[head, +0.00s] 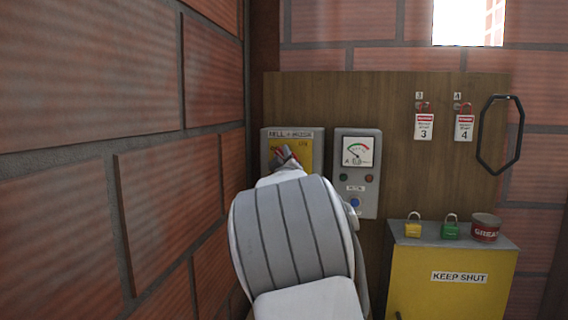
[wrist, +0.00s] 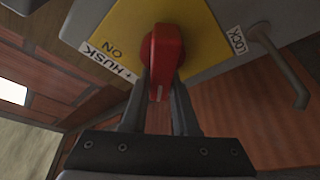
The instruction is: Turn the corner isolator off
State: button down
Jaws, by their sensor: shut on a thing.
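The corner isolator (head: 316,150) is a grey box with a yellow plate, on the wooden board near the brick corner. Its label reads "MILL + HUSK". My gripper (head: 285,158) is at its front and covers much of the plate in the head view. In the wrist view, the red handle (wrist: 164,45) sits on the yellow plate (wrist: 205,40). My gripper (wrist: 161,90) is shut on the handle, with one finger on each side. A white mark shows near the handle's gripped end. "ON" is printed to the left of the handle. Any "OFF" marking is hidden or unreadable.
A brick wall (head: 170,210) stands close on the left. A grey meter box (head: 345,205) is just right of the isolator. A bent metal rod (wrist: 285,70) by a "LOCK" label juts from the isolator's side. A yellow cabinet (head: 455,300) bears padlocks and a tin.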

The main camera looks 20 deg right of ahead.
jog(key=n, duration=0.1)
jog(key=n+y+b, duration=0.1)
jog(key=n, duration=0.1)
jog(key=n+g+y, duration=0.1)
jog(key=n, duration=0.1)
jog(key=shift+w+a+f, duration=0.15)
jog(key=shift+a+f, duration=0.05)
jog(key=shift+f, duration=0.2)
jog(key=n, duration=0.1)
jog(key=n+g, duration=0.1)
jog(key=n, duration=0.1)
jog(key=shift+a+f+n+y, duration=0.1)
jog(key=shift+f+n+y, duration=0.1)
jog(key=shift+n+y, duration=0.15)
jog(key=shift+w+f+n+g+p, duration=0.1)
jog(key=shift+f+n+g+p, duration=0.25)
jog(key=shift+n, duration=0.5)
jog(key=c, duration=0.7)
grip_release()
jog(key=shift+b+v, duration=3.7)
jog(key=shift+v, duration=5.05)
